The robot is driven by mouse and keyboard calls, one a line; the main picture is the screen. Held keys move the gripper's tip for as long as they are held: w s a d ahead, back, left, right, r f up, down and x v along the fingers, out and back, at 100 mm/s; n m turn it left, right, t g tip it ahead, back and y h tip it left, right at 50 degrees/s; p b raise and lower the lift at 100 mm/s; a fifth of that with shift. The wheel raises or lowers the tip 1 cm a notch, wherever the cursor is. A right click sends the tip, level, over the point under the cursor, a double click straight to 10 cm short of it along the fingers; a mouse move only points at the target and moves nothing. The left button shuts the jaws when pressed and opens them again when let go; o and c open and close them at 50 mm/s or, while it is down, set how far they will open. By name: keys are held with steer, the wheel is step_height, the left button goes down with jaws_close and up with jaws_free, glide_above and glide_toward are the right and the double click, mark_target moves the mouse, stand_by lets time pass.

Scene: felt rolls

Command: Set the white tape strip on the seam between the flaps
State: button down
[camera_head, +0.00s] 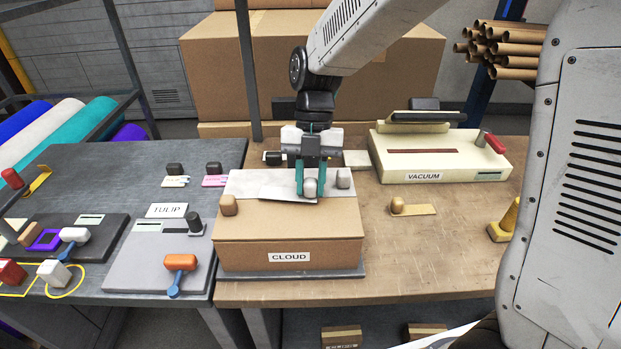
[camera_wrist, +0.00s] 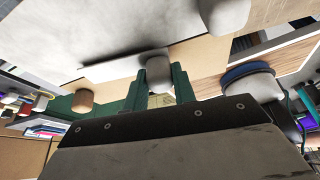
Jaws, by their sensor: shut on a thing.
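The cardboard box labelled CLOUD (camera_head: 290,228) stands on the bench. Pale grey-white sheet material (camera_head: 252,184) lies across its top; it fills the upper left of the wrist view (camera_wrist: 90,30). I cannot tell the white tape strip apart from it. My gripper (camera_head: 310,178) is over the box top, its green fingers shut on a pale knob (camera_head: 310,187), seen between them in the wrist view (camera_wrist: 157,84). What the knob is fixed to is unclear. A tan knob (camera_head: 229,205) sits front left, a grey knob (camera_head: 343,177) right. The seam is hidden.
The cream VACUUM machine (camera_head: 424,160) stands right of the box, with a small tan-knobbed strip (camera_head: 414,209) before it. A yellow cone-like item (camera_head: 505,220) is at the right. The TULIP station (camera_head: 160,245) is left. Bare bench lies front right.

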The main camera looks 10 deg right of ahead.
steer(key=c, duration=1.1)
jaws_free()
steer(key=shift+o, duration=0.2)
steer(key=v, duration=0.7)
steer(key=shift+r, duration=0.4)
steer(key=shift+w+d, duration=0.1)
steer(key=shift+w, duration=0.05)
